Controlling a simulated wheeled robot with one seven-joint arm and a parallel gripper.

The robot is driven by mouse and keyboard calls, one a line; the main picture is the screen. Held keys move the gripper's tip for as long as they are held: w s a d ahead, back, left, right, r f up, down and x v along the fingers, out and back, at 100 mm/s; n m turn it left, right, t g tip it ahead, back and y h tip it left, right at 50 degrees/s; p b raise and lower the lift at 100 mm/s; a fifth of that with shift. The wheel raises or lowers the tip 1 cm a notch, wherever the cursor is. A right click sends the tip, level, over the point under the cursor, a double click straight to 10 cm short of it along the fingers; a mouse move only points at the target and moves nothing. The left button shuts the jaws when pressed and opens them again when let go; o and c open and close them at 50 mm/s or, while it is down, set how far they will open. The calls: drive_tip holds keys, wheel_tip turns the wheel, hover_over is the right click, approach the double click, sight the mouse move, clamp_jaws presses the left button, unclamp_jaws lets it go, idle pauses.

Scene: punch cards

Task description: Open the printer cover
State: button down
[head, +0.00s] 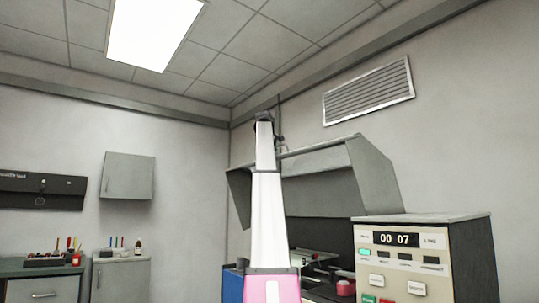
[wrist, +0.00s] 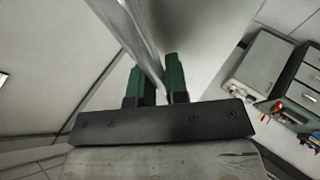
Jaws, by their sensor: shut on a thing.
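The grey printer cover (head: 325,157) is tilted up at the right of the head view, with a dark opening beneath it. The cover's edge shows as a pale bar (wrist: 137,32) in the wrist view. My gripper (wrist: 156,75) has two green fingers, one on each side of this bar, and is shut on it. In the head view my white arm stands in front of the printer and hides part of the cover. The fingers are too small to make out clearly there. Parts of the printer's inside (head: 315,258) show below the cover.
A beige control box (head: 456,262) with a "00 07" display and buttons stands at the right front. A grey wall cabinet (head: 128,175) and low cabinets with small tools are at the left. A vent (head: 368,92) is on the wall above the cover.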

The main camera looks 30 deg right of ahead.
idle(0.3)
drive_tip(key=c, duration=1.1)
unclamp_jaws()
drive_tip(key=shift+c, duration=0.2)
